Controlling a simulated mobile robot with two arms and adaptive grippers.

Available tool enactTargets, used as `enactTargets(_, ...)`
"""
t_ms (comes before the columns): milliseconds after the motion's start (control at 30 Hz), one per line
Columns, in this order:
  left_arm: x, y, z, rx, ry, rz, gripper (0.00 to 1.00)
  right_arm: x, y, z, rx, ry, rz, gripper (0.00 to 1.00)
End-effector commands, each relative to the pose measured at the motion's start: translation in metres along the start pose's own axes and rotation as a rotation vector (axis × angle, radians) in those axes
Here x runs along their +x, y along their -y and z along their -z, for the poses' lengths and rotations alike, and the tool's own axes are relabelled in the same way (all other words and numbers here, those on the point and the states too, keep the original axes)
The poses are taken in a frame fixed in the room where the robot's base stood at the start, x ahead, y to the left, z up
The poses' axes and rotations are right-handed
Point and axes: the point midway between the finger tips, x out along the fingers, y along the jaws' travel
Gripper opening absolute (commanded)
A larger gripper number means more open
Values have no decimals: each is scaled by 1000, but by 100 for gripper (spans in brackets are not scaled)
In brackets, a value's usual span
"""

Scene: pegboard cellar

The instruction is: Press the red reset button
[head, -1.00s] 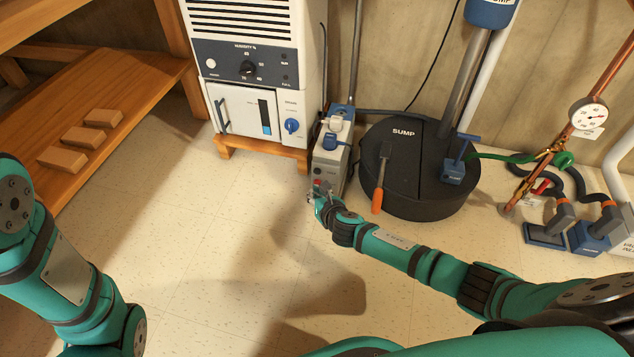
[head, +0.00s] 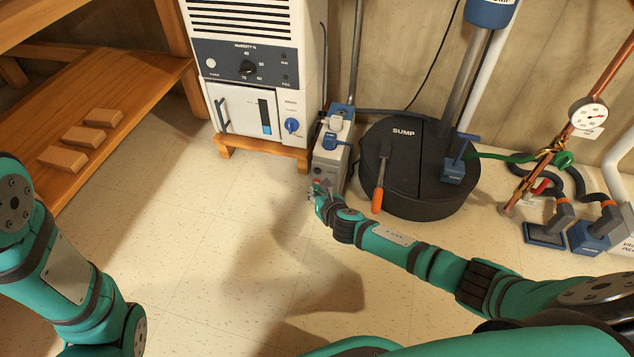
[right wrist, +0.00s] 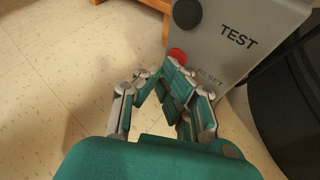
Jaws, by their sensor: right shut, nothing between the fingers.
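The red reset button (right wrist: 177,54) is on the face of a grey box (right wrist: 232,62), beside the printed word RESET, partly covered by my fingers. My right gripper (right wrist: 166,72) is shut and empty, its fingertips right at the button's lower edge. I cannot tell whether they touch it. In the head view the grey box (head: 331,166) stands on the floor, with my right gripper (head: 316,188) at its low front end. My left arm shows at the left edge of the head view, but its gripper is out of frame.
A dark button (right wrist: 187,13) marked TEST sits above the red one. A black sump lid (head: 422,180) with an orange-handled tool (head: 378,196) is right of the box. A white dehumidifier (head: 256,70) on a wooden stand is behind left. Floor at front left is clear.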

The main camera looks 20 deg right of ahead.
Motion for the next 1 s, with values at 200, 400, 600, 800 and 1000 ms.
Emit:
enactTargets(200, 0, 0, 0, 0, 0, 0, 40, 0, 0, 0, 0, 1, 1, 0)
enactTargets(400, 4, 1, -1, 0, 0, 0, 40, -5, -3, 2, 2, -1, 1, 0)
enactTargets(600, 8, 2, -3, 0, 0, 0, 40, -12, -7, 6, 1, 1, 1, 0)
enactTargets(800, 7, 2, -2, 0, 0, 0, 40, -11, -8, 7, 1, 1, 1, 0)
enactTargets(1000, 10, 2, -4, 0, 0, 0, 40, -16, -11, 11, 0, -1, 0, 0)
